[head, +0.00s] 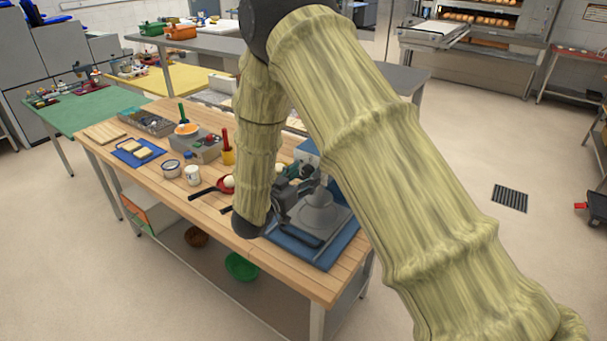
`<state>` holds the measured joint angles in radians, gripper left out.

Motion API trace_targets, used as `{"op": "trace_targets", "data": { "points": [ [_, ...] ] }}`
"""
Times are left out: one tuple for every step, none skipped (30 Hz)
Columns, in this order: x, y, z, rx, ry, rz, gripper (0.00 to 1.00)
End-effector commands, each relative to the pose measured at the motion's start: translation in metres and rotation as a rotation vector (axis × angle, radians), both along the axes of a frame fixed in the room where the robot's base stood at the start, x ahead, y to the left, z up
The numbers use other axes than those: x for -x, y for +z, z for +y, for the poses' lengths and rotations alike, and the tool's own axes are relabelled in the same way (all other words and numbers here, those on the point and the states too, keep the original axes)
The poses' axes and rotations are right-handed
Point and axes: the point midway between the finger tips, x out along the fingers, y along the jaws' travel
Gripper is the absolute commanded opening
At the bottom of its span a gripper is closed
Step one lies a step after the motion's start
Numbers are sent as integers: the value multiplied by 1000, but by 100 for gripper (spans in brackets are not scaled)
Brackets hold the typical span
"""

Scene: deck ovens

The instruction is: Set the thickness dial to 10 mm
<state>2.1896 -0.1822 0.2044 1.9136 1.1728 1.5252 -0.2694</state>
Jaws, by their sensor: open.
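A grey machine (322,214) with a flat base stands on a blue mat (337,252) at the right end of the wooden table. I take it to be the device with the thickness dial. The dial and its marks cannot be made out. My arm reaches down over the table, and its forearm and wrist cover the machine's left side. My gripper (291,191) is small and dark in the head view, close to the machine's left side. It is open, with nothing visible held. I cannot tell whether it touches the machine.
Bowls (241,266) lie on the lower shelf. The floor at right is mostly clear.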

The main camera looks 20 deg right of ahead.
Motion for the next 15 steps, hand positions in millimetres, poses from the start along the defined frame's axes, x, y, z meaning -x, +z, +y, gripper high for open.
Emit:
{"op": "trace_targets", "data": {
  "points": [
    [0,0,0,0,0,0,56],
    [0,0,0,0,1,0,56],
    [0,0,0,0,1,0,56],
    [0,0,0,0,1,0,56],
    [0,0,0,0,1,0,56],
    [0,0,0,0,1,0,54],
    [0,0,1,0,1,0,49],
    [0,0,1,0,1,0,43],
    [0,0,1,0,1,0,36],
    [0,0,1,0,1,0,31],
    [0,0,1,0,1,0,25],
    [0,0,1,0,1,0,18],
    [0,0,1,0,1,0,12],
    [0,0,1,0,1,0,10],
    [0,0,1,0,1,0,10]
  ]
}}
